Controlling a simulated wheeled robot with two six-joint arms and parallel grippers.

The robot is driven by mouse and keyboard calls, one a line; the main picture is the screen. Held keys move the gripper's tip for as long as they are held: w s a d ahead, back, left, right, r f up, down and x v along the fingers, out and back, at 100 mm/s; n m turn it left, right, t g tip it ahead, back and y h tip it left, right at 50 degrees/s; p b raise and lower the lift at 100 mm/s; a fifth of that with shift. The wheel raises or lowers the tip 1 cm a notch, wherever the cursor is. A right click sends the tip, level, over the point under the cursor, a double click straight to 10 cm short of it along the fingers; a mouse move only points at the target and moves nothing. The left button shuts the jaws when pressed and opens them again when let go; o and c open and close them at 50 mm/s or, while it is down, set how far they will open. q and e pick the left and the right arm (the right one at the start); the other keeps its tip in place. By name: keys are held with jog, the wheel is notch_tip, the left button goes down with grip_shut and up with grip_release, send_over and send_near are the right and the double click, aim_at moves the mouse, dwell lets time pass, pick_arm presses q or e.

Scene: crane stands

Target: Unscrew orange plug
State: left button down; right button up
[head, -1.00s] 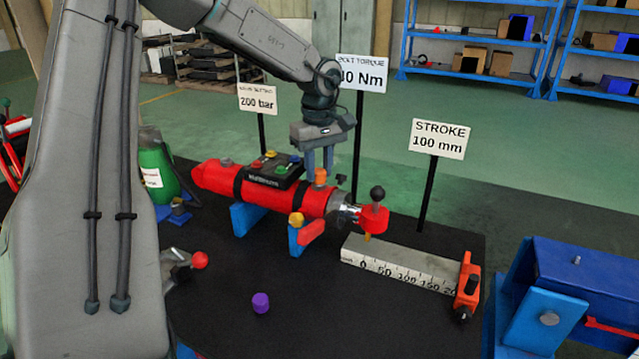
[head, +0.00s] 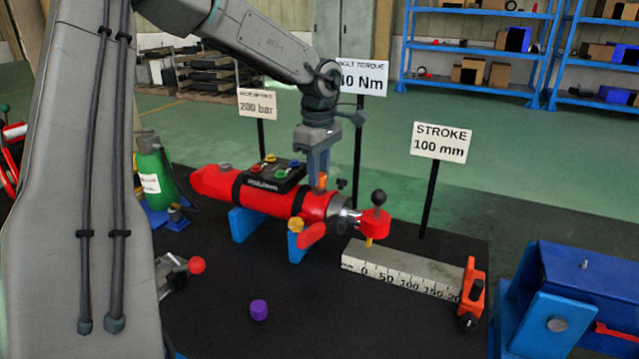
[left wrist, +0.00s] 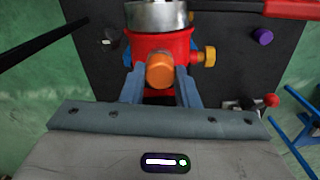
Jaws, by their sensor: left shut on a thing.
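The red cylinder (head: 212,183) lies on blue supports on the black table, and its red end shows in the left wrist view (left wrist: 181,43). The orange plug (head: 323,180) stands on top of the cylinder near its rod end. My left gripper (head: 318,178) reaches down from above and is shut on the orange plug. In the left wrist view, the plug's round orange face (left wrist: 160,72) sits between the two fingers. The plug's lower part is hidden, so I cannot tell how far it sits in the cylinder. My right gripper is not in view.
A yellow knob (head: 296,225) is on the cylinder's near side. A purple cap (head: 259,310) lies on the open front table. A ruler block (head: 400,268) lies right of the cylinder. Sign posts stand behind, and a green bottle (head: 152,175) stands left.

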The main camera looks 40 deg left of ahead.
pick_arm(q)
jog(key=n+b, duration=0.1)
jog(key=n, duration=0.1)
jog(key=shift+n, duration=0.3)
jog(key=shift+n+b, duration=0.6)
jog(key=shift+n, duration=0.4)
jog(key=shift+r+n, duration=0.15)
jog(key=shift+n, duration=0.15)
jog(key=shift+n+b, duration=0.7)
jog(key=shift+n, duration=0.5)
jog(key=shift+n+b, duration=0.3)
jog(key=shift+n, duration=1.1)
